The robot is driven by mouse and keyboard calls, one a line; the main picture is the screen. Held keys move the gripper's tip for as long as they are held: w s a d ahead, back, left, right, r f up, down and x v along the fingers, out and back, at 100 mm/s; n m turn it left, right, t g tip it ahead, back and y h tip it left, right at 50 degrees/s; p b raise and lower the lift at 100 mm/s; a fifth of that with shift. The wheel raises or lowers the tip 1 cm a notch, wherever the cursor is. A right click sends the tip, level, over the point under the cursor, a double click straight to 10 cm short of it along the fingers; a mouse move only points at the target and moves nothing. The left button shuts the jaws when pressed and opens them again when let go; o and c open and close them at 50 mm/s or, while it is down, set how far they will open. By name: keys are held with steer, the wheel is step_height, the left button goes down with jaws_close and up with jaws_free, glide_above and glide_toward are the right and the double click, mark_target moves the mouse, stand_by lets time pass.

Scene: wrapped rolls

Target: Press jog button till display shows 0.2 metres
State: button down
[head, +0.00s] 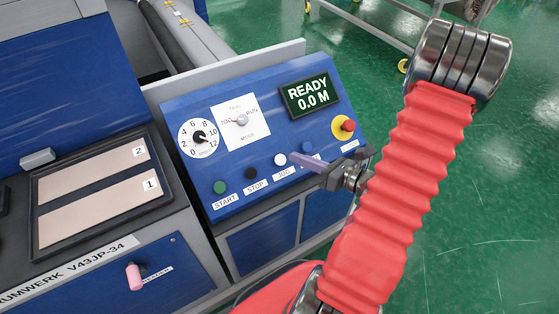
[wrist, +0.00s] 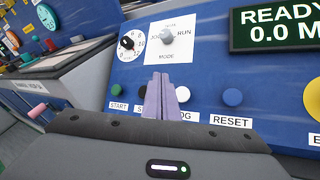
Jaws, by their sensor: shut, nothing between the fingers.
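The display (head: 310,95) reads READY 0.0 M in white on a dark screen; it also shows in the wrist view (wrist: 278,26), cut off at the right. The white jog button (head: 281,160) sits in the panel's button row above its JOG label. My gripper (head: 292,157) is shut and empty, its pale purple fingertips just right of the jog button in the head view. In the wrist view my fingertips (wrist: 161,78) overlap the panel left of the jog button (wrist: 183,94) and partly hide its label. I cannot tell whether they touch the panel.
The blue panel also has a green start button (head: 219,187), a black stop button (head: 250,173), a blue reset button (head: 306,147), a red emergency stop (head: 347,126) on yellow, a mode switch (head: 242,120) and a numbered dial (head: 199,137). Green floor lies open at right.

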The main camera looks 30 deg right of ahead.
mark_target(279, 159)
steer(key=shift+w+d+f, duration=0.1)
steer(key=shift+w+f, duration=1.35)
steer(key=shift+f, duration=0.25)
steer(key=shift+w+d+f, duration=0.1)
steer(key=shift+w+f, duration=1.3)
steer(key=shift+f, duration=0.25)
steer(key=shift+w+f, duration=0.8)
steer(key=shift+f, duration=0.15)
stand_by(1.6)
steer(key=shift+s+r, duration=0.1)
steer(key=shift+r, duration=0.05)
steer(key=shift+s+r, duration=0.75)
steer(key=shift+r, duration=0.1)
stand_by(0.4)
steer(key=shift+s+a+r, duration=0.1)
steer(key=shift+s+r, duration=0.7)
steer(key=shift+r, duration=0.2)
steer(key=shift+s+a+r, duration=0.1)
steer(key=shift+s+r, duration=0.7)
steer(key=shift+r, duration=0.15)
